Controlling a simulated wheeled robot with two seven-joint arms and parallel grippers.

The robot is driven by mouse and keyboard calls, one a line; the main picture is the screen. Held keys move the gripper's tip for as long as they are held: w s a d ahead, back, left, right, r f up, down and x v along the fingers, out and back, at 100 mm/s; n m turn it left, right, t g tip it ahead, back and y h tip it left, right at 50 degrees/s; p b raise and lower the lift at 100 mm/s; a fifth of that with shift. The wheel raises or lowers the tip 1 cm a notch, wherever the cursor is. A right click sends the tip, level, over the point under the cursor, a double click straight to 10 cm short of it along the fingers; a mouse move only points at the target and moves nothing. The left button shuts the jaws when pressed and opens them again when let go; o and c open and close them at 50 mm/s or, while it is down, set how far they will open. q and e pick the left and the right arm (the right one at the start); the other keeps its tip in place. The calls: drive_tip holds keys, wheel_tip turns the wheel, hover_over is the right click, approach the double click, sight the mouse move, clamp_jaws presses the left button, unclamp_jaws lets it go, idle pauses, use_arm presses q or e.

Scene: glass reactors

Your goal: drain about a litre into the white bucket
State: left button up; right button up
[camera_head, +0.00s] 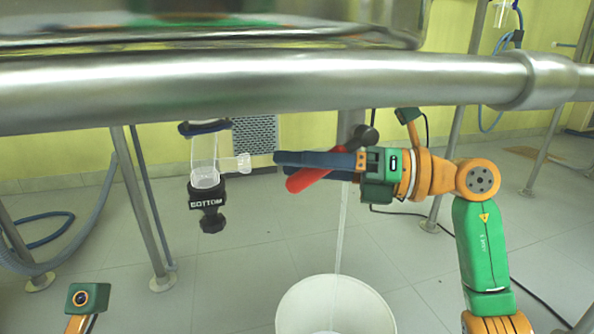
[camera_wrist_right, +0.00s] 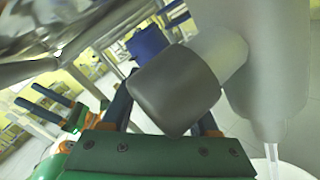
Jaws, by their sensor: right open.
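The white bucket (camera_head: 335,306) stands on the floor at the bottom centre of the head view. Its rim also shows at the lower right of the right wrist view (camera_wrist_right: 290,168). A thin clear stream (camera_head: 343,225) falls into it, coming from a pale outlet (camera_wrist_right: 270,115) in the wrist view. My right gripper (camera_head: 278,160) is open, fingers pointing left, beside a red handle (camera_head: 308,181) and a dark knob (camera_head: 367,136). In the wrist view a large grey knob (camera_wrist_right: 175,90) covers much of its fingers. My left gripper (camera_wrist_right: 45,100) shows there with its fingers apart.
A thick steel rail (camera_head: 260,88) crosses the head view above. Steel legs (camera_head: 150,220) and a blue-grey hose (camera_head: 75,245) stand at the left. Tiled floor is clear around the bucket.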

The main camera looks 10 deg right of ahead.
clamp_jaws()
idle(1.4)
